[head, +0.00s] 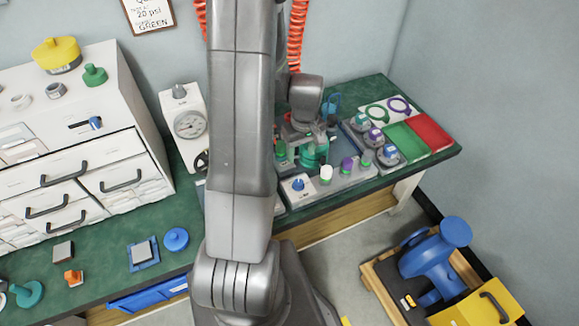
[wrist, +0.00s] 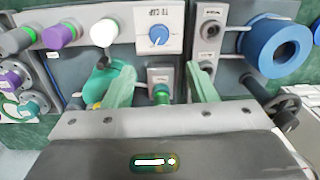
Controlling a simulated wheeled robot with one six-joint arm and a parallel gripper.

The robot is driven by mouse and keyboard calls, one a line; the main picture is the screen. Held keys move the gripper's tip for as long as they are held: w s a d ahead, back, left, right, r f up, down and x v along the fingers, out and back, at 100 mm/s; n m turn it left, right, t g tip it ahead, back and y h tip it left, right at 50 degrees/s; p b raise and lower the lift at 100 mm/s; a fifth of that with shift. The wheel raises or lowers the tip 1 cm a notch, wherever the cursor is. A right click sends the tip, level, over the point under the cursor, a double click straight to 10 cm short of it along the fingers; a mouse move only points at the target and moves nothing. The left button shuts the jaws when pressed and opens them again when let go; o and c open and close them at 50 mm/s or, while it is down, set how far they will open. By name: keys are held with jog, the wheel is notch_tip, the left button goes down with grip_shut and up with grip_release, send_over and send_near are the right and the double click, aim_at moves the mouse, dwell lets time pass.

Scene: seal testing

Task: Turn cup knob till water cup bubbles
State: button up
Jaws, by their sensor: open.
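A blue knob (head: 298,185) sits on a white panel at the bench's front edge. In the wrist view this blue knob (wrist: 158,36) has a white pointer line, and its panel reads "TO CUP" upside down. My gripper (head: 310,152) is over the bench fixtures. In the wrist view my gripper (wrist: 161,82) has its two pale green fingers apart, with nothing held. A small green knob (wrist: 162,94) on a grey block shows between the fingers. The "TO CUP" knob is beyond the fingertips, apart from them. I cannot make out a water cup or bubbles.
White (head: 326,174), purple (head: 346,166) and green knobs stand in a row beside the panel. A large blue cylinder (wrist: 278,46) and a dark handwheel (wrist: 284,112) are at right in the wrist view. A gauge (head: 187,124) stands left of my arm. A red tray (head: 428,133) lies right.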

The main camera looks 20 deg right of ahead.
aim_at(299, 182)
jog(key=f, duration=1.4)
jog(key=shift+a, duration=0.2)
jog(key=shift+c, duration=0.4)
jog(key=c, duration=0.9)
